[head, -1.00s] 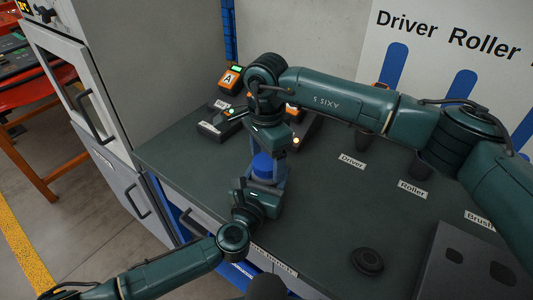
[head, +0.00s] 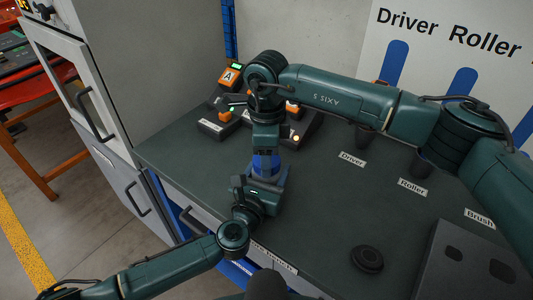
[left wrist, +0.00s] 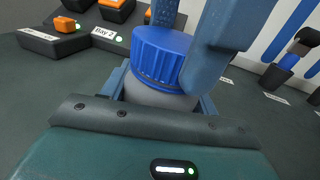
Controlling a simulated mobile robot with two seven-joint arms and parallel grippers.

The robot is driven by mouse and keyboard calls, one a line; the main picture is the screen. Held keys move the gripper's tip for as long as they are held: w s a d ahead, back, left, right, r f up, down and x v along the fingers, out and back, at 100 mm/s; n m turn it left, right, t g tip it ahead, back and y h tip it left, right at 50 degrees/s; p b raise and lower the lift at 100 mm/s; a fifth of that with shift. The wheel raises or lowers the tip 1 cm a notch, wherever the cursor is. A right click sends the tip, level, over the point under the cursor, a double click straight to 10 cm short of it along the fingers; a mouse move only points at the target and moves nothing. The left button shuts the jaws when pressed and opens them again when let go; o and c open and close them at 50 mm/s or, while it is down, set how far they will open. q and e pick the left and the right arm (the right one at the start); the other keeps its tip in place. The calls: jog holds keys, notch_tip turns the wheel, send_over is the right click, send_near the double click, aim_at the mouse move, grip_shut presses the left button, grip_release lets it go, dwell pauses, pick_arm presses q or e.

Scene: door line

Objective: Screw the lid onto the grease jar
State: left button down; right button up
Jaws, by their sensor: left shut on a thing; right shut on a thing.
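The blue ribbed lid (left wrist: 162,56) sits on top of the grey jar (left wrist: 155,95) in the left wrist view, upright and apparently level. My left gripper (head: 262,186) is shut on the jar body from the front, its fingers on either side below the lid. My right gripper (head: 267,158) comes from above and is shut on the lid (head: 263,165), with its blue fingers on opposite sides. In the head view the grippers hide most of the jar. I cannot tell how tight the lid is.
Behind the jar stand dark bays with orange devices (head: 230,77) and small lights. A dark round disc (head: 367,259) lies at the front right beside a grey box (head: 470,262). Labelled tool holders line the back right. The bench (head: 330,210) right of the jar is clear.

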jog(key=m, duration=0.6)
jog(key=shift+m, duration=0.4)
jog(key=m, duration=0.4)
jog(key=o, duration=1.2)
jog(key=shift+c, duration=0.2)
notch_tip(320, 180, up, 12)
pick_arm(q)
jog(key=shift+c, duration=1.6)
grip_release()
